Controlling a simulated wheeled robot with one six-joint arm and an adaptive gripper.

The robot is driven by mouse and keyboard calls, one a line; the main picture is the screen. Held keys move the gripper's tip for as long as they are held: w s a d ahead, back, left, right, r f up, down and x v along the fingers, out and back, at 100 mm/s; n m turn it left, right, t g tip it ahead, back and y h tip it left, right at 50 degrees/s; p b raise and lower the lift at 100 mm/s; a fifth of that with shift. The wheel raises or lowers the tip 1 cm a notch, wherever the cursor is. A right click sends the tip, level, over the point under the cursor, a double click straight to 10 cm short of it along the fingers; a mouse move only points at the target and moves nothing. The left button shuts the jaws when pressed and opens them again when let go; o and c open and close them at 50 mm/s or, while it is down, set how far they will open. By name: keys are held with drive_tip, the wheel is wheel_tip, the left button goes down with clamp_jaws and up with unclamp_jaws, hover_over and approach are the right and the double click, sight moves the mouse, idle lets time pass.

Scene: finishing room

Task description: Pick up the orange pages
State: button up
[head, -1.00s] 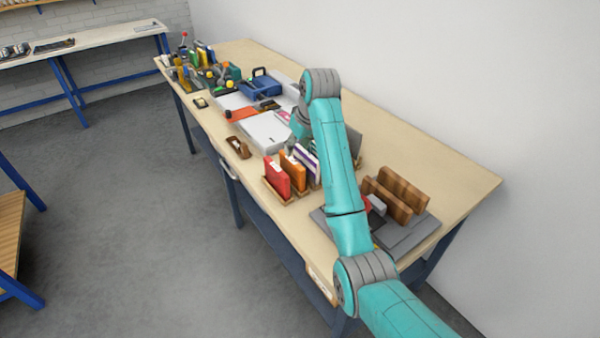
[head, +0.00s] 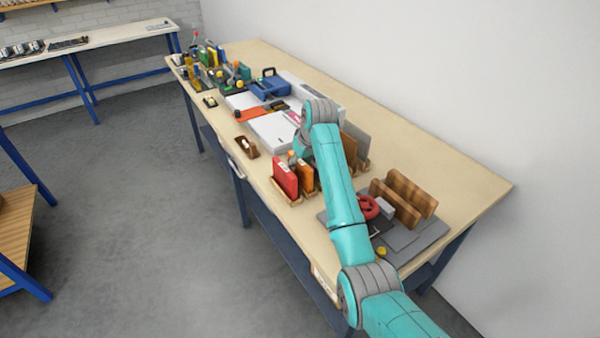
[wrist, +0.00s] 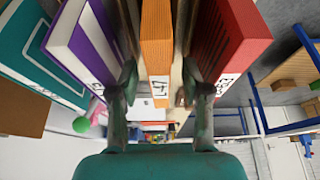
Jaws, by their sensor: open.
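The orange pages (wrist: 156,45) stand upright in the middle of the wrist view, with a white label on their near edge. My gripper (wrist: 165,85) is open, with one finger on each side of the orange pages and visible space beside them. In the head view the orange pages (head: 306,178) stand in a wooden rack on the bench, partly covered by my arm. The gripper's fingers are mostly hidden there behind my arm.
A red book (wrist: 228,45) stands close to the right finger, and a purple-and-white book (wrist: 85,45) to the left one. A teal book (wrist: 38,50) is farther left.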

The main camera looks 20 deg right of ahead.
drive_tip(key=shift+f, duration=0.25)
idle(0.4)
clamp_jaws()
